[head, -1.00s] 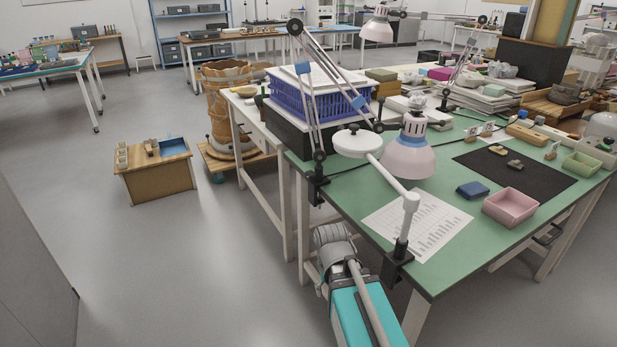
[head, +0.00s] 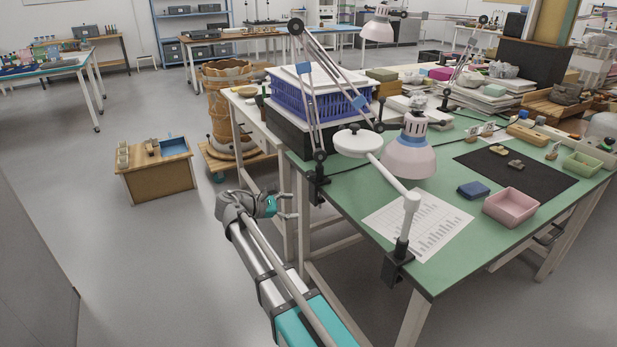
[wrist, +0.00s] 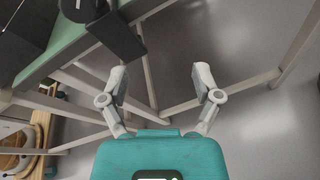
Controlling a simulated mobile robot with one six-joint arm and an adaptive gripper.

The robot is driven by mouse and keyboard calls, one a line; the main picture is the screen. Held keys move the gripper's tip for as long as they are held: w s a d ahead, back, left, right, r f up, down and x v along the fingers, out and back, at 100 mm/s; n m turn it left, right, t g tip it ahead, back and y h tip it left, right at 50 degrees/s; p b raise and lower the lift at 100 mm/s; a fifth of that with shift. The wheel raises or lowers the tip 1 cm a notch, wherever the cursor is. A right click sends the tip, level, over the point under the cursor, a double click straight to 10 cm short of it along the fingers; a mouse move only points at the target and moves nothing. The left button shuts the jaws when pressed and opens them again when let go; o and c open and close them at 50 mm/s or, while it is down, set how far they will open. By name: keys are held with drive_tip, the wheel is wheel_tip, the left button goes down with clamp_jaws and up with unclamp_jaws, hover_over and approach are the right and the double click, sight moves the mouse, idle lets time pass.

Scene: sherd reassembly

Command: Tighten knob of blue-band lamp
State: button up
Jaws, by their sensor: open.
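The blue-band lamp (head: 410,156) has a pale pink shade over the green table. Its grey arm carries blue bands (head: 303,67) and rises from a black clamp (head: 316,186) on the table's left edge. Black round knobs show at the arm's joints, such as the top one (head: 295,27). My gripper (head: 287,205) is open and empty, off the table's left side, just left of the clamp and lower. In the wrist view my gripper (wrist: 162,82) has its fingers spread with nothing between them. A black clamp part (wrist: 125,36) shows beyond the left finger; I cannot tell whose knob it bears.
A white magnifier-type lamp (head: 358,143) is clamped at the table's near corner (head: 397,265). A blue crate (head: 310,97) stands behind the clamp. White table legs (head: 284,215) are close to my gripper. Open floor lies to the left, with a small wooden cabinet (head: 155,178).

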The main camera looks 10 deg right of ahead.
sight(307, 176)
drive_tip(key=w+a+r+n+t+h, duration=0.1)
drive_tip(key=w+a+r+n+h, duration=0.2)
drive_tip(key=a+r, duration=0.2)
drive_tip(key=shift+w+a+r+t, duration=0.15)
drive_tip(key=shift+a+t, duration=0.15)
drive_tip(key=shift+a, duration=0.55)
drive_tip(key=shift+d, duration=0.15)
drive_tip(key=x, duration=1.3)
drive_tip(key=shift+w+d, duration=0.15)
drive_tip(key=shift+d, duration=0.1)
clamp_jaws()
